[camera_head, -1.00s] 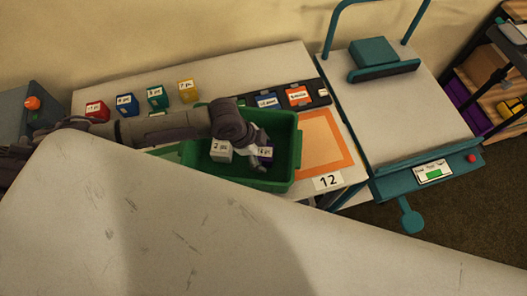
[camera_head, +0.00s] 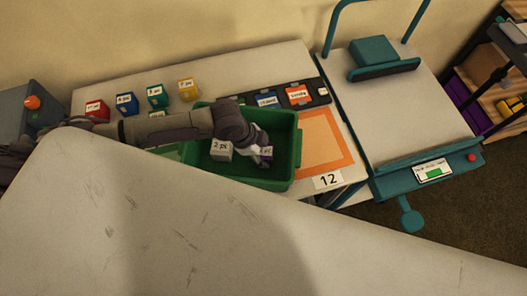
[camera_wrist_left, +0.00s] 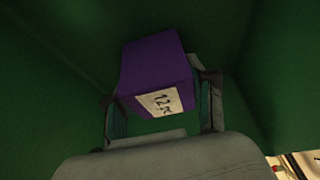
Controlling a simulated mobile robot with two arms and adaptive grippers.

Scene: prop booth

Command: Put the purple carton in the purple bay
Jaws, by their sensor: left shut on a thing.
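The purple carton (camera_wrist_left: 155,68) is between the two fingers of my left gripper (camera_wrist_left: 160,108) in the left wrist view, with a white label on one face. The gripper is shut on it, inside the green bin (camera_head: 299,150). In the head view my left gripper (camera_head: 257,150) reaches down into the bin, and only a small labelled part of the purple carton (camera_head: 266,151) shows. Purple containers (camera_head: 462,98) are on the shelf rack at the right; I cannot tell if one is the purple bay. My right gripper is not in view.
A white carton (camera_head: 221,150) is also in the bin. Red, blue, green and yellow cartons (camera_head: 156,95) stand behind it on the table. An orange square (camera_head: 325,142) lies right of the bin. A teal-framed cart (camera_head: 410,110) stands beyond, and a pale surface (camera_head: 200,235) fills the foreground.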

